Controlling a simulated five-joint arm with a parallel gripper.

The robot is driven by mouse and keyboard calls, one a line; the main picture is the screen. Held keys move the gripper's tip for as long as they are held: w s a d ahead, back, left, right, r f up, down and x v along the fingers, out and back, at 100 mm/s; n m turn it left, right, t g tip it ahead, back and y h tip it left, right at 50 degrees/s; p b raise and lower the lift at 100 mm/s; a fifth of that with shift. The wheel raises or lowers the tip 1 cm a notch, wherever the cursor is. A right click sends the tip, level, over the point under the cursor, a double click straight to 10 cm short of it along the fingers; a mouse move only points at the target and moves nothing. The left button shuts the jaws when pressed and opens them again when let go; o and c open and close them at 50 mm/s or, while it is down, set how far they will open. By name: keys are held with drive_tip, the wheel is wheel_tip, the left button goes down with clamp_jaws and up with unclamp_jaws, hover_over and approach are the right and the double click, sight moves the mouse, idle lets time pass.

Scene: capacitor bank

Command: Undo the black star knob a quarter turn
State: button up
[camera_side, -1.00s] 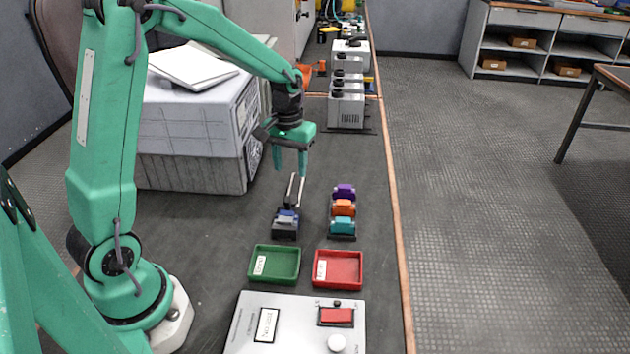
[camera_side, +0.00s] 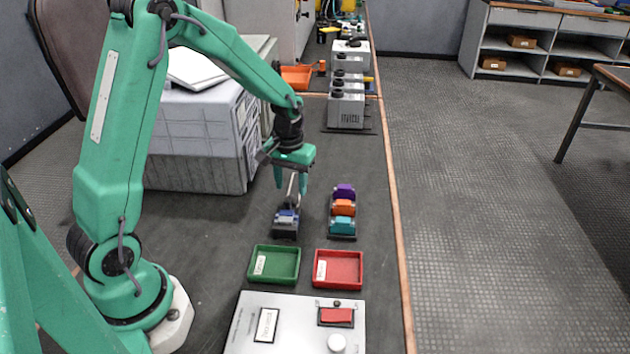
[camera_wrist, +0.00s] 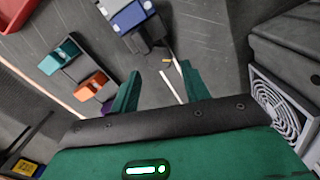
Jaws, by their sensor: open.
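Small black knobs sit on top of the grey boxes at the back of the bench; the nearest knob (camera_side: 337,93) is small, and I cannot tell whether it is star-shaped. No such knob shows clearly in the wrist view. My gripper (camera_side: 290,186) is open and empty, pointing down well in front of those boxes. Its fingers are around or beside the upper end of thin metal bars (camera_side: 292,187) rising from a blue and grey device (camera_side: 286,221). In the wrist view, the bars (camera_wrist: 171,84) show between the spread fingers of my gripper (camera_wrist: 160,76); contact is not clear.
Purple, orange and teal blocks (camera_side: 343,209) stand in a row right of the device. A green tray (camera_side: 284,278), a red tray (camera_side: 325,283) and a silver control panel (camera_side: 250,340) are in front. A large grey box (camera_side: 195,135) stands left.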

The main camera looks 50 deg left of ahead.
drive_tip(key=shift+f, duration=1.65)
drive_tip(key=c, duration=0.8)
drive_tip(key=shift+c, duration=0.2)
